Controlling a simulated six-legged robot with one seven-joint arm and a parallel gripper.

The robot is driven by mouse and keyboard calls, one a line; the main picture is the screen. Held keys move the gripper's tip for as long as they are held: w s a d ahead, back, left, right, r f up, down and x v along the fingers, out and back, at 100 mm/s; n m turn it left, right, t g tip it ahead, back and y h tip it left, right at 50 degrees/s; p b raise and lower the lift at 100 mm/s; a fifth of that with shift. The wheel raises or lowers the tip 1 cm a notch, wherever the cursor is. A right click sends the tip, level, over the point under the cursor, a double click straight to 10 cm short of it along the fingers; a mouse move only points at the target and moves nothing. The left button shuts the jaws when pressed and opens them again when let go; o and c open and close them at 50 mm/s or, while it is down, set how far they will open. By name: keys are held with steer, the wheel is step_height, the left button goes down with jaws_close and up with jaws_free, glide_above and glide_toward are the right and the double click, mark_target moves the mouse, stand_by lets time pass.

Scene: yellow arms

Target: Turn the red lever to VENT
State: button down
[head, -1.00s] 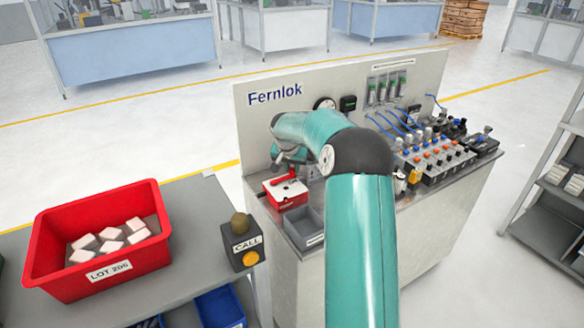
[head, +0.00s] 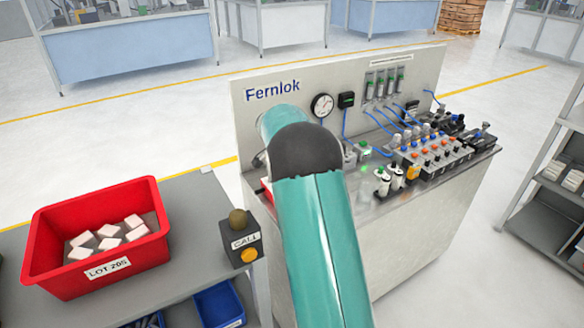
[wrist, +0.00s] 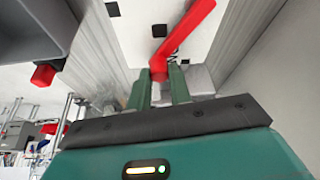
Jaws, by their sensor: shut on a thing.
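The red lever (wrist: 186,36) shows in the wrist view, running from a lower end between my fingers up and to the right. My gripper (wrist: 160,80) is shut on the red lever at that lower end, with one green finger on each side. In the head view my arm hides the lever and the gripper. Only a thin red edge of the lever's unit (head: 266,188) shows there, left of my arm. No VENT mark is readable in either view, so the lever's setting cannot be told.
The Fernlok panel (head: 272,91) with a gauge (head: 322,105) stands behind my arm. Valves and blue hoses (head: 440,145) crowd the bench on the right. A CALL box (head: 243,240) and a red bin (head: 50,240) of white blocks stand on the left table.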

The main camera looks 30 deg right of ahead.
steer(key=m, duration=0.1)
steer(key=s+a+m+g, duration=0.1)
steer(key=m, duration=0.1)
steer(key=shift+a, duration=0.25)
steer(key=a+m, duration=0.1)
steer(key=s+a+m+g, duration=0.1)
steer(key=m, duration=0.1)
steer(key=shift+m+g, duration=0.3)
steer(key=shift+s+a+m+g+y, duration=0.1)
steer(key=shift+a+m+g+y, duration=0.15)
steer(key=shift+a+m, duration=0.4)
steer(key=shift+w+a+m+g+y, duration=0.1)
steer(key=shift+a+m+g+y, duration=0.15)
steer(key=shift+m, duration=0.7)
steer(key=shift+s+a+m+g+y, duration=0.1)
steer(key=shift+a+m+y, duration=0.25)
steer(key=shift+m, duration=0.45)
steer(key=shift+a, duration=0.1)
steer(key=c, duration=1.3)
jaws_free()
steer(key=v, duration=1.3)
steer(key=shift+w+a+r, duration=0.1)
steer(key=shift+w+r, duration=0.15)
steer(key=shift+r, duration=0.1)
